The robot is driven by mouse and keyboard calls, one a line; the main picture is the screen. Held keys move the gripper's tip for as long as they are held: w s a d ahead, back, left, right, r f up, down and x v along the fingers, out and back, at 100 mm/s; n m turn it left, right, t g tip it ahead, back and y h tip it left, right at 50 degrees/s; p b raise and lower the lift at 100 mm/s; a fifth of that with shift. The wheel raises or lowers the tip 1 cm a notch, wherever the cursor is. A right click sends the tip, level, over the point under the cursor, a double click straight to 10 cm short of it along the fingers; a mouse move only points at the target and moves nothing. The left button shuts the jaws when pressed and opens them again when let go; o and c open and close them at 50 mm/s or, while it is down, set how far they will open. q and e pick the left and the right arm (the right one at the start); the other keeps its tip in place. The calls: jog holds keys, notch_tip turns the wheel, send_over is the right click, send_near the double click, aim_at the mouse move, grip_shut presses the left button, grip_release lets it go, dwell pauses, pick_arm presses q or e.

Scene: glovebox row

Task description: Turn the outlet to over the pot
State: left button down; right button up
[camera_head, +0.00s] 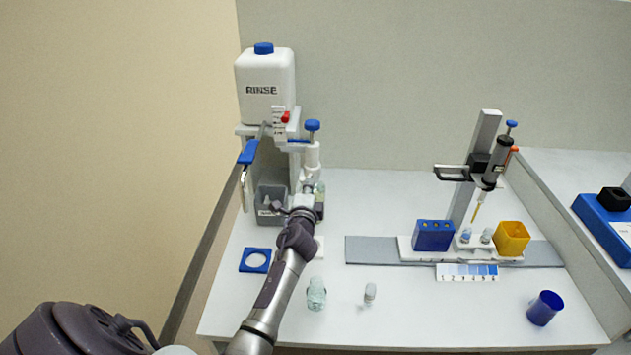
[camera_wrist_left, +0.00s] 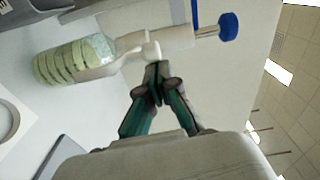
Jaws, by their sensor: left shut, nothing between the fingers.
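The dispenser is a white upright body with a blue knob (camera_head: 312,125), standing beside the white RINSE tank. The wrist view shows its white barrel (camera_wrist_left: 172,39), the blue knob and a ribbed, greenish clear vessel (camera_wrist_left: 75,62) at the other end. A small white spout, seemingly the outlet (camera_wrist_left: 151,50), sticks out from it. My left gripper (camera_wrist_left: 157,68) is shut and empty, its fingertips at or touching this spout; contact is not certain. In the head view my left gripper (camera_head: 305,200) partly hides the dispenser's lower part. I cannot tell which vessel is the pot. My right gripper is not in view.
A dark grey box (camera_head: 269,199) stands left of the gripper, near a blue-handled lever (camera_head: 248,152). A blue ring plate (camera_head: 247,267), a glass jar (camera_head: 317,294) and a small vial (camera_head: 370,294) are in front. A pipette stand (camera_head: 485,140) stands right.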

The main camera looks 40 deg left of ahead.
pick_arm(q)
jog(key=shift+s+a, duration=0.3)
jog(key=shift+a, duration=0.35)
jog(key=shift+s+a, duration=0.3)
jog(key=shift+a, duration=0.3)
jog(key=a, duration=0.3)
jog(key=shift+s+f, duration=0.1)
jog(key=shift+s, duration=0.25)
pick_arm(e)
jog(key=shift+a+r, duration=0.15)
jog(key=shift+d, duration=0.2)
